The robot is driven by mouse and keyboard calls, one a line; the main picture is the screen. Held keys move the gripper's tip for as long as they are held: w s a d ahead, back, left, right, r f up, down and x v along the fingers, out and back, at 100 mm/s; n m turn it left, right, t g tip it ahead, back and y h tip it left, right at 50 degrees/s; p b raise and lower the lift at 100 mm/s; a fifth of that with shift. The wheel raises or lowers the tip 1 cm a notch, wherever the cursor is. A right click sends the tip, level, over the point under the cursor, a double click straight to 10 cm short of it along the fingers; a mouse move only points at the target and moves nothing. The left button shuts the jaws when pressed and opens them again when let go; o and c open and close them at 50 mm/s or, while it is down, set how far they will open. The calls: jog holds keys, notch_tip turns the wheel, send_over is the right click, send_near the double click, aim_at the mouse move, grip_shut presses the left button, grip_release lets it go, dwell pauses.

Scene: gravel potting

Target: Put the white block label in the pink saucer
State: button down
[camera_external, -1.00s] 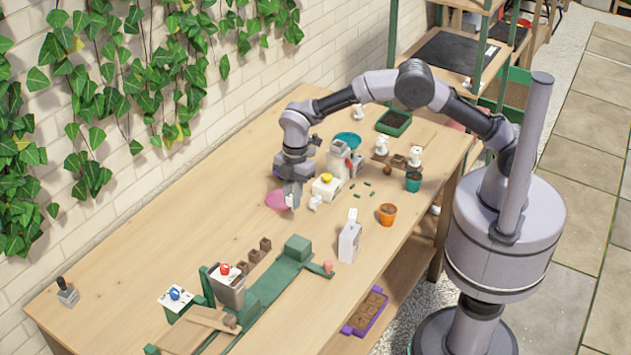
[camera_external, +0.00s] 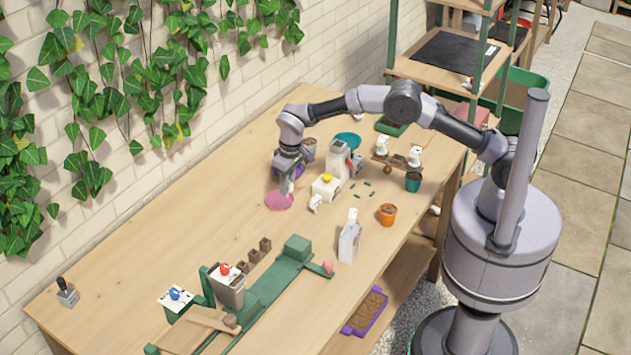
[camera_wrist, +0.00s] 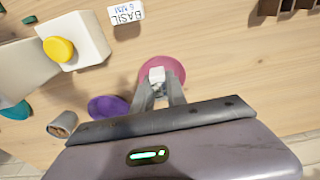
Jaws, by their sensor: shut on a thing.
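The pink saucer (camera_external: 277,204) lies on the table near the wall side; it also shows in the wrist view (camera_wrist: 178,68). My gripper (camera_external: 288,190) points down at the saucer's far edge. In the wrist view my gripper (camera_wrist: 157,80) is shut on a small white block label (camera_wrist: 157,72), which overlaps the saucer. I cannot tell exactly how high the block is above it. No writing on this block is readable. A second white block (camera_wrist: 126,12), marked "BASIL 6 MM", lies on the table apart from the saucer.
A purple saucer (camera_wrist: 108,106) lies close beside the pink one. A white box with a yellow button (camera_external: 326,187) stands to the right. An orange pot (camera_external: 387,214) and a white bottle-like thing (camera_external: 349,240) stand nearer the front. The table's left middle is clear.

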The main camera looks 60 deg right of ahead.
notch_tip(320, 180, down, 3)
jog(key=shift+f+b, duration=0.2)
jog(key=shift+b, duration=0.3)
jog(key=shift+r, duration=0.15)
jog(key=c, duration=1.7)
grip_release()
jog(key=shift+c, duration=0.2)
jog(key=o, duration=0.4)
